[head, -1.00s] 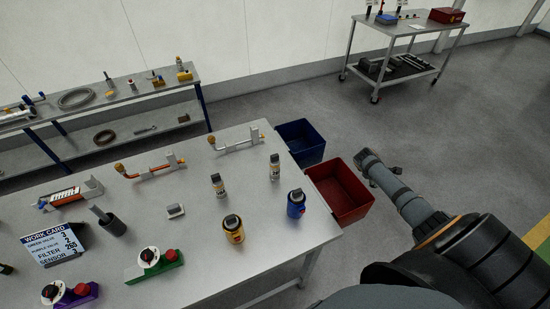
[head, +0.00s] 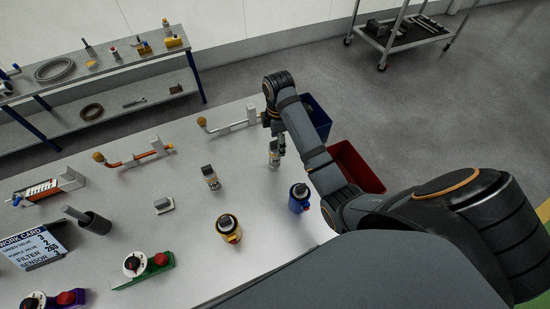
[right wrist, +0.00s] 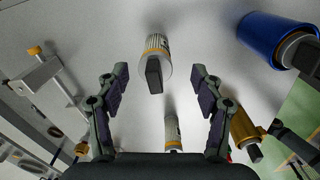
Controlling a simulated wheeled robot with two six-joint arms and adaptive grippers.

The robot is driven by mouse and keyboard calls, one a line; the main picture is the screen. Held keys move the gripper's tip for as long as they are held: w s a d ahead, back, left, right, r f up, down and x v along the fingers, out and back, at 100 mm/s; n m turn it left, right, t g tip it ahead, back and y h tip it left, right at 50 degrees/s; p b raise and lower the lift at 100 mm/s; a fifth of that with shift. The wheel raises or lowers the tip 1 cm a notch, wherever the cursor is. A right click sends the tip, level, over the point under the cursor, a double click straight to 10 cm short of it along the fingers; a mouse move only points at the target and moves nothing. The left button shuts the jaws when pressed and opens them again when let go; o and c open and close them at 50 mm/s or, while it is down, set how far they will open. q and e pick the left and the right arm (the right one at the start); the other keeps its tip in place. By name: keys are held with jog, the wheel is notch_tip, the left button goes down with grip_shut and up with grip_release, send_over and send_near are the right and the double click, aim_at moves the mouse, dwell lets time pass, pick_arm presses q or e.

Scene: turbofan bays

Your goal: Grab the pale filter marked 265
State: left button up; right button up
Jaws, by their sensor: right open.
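Two pale filters with dark tops stand upright on the bench. One (head: 273,157) is at the right, under my right gripper (head: 275,137); the other (head: 210,180) stands to its left. I cannot read their markings. In the right wrist view my right gripper (right wrist: 160,75) is open and empty. One pale filter (right wrist: 158,45) appears between its fingertips, touching neither as far as I can see. The other pale filter (right wrist: 172,130) shows lower, partly hidden by the gripper's base. My left gripper is not in view.
A blue canister (head: 299,200) and a yellow canister (head: 228,230) stand nearby; the blue one (right wrist: 280,40) is close to the right finger side. A white pipe fixture (head: 230,124) is behind. Red (head: 357,168) and blue (head: 318,115) bins adjoin the bench edge. A work card (head: 32,248) stands left.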

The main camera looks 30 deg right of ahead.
aim_at(275, 153)
jog(key=f, duration=0.1)
jog(key=f+b, duration=0.1)
jog(key=f, duration=0.1)
jog(key=shift+w, duration=0.4)
jog(key=shift+r, duration=0.2)
jog(key=shift+s+f, duration=0.15)
jog(key=shift+f, duration=0.05)
jog(key=f+b, duration=0.5)
jog(key=shift+w+a, duration=0.25)
jog(key=shift+a, duration=0.1)
jog(key=shift+r, duration=0.25)
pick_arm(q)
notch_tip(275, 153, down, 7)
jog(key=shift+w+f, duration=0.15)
pick_arm(e)
jog(key=shift+s, duration=0.1)
jog(key=c, duration=1.3)
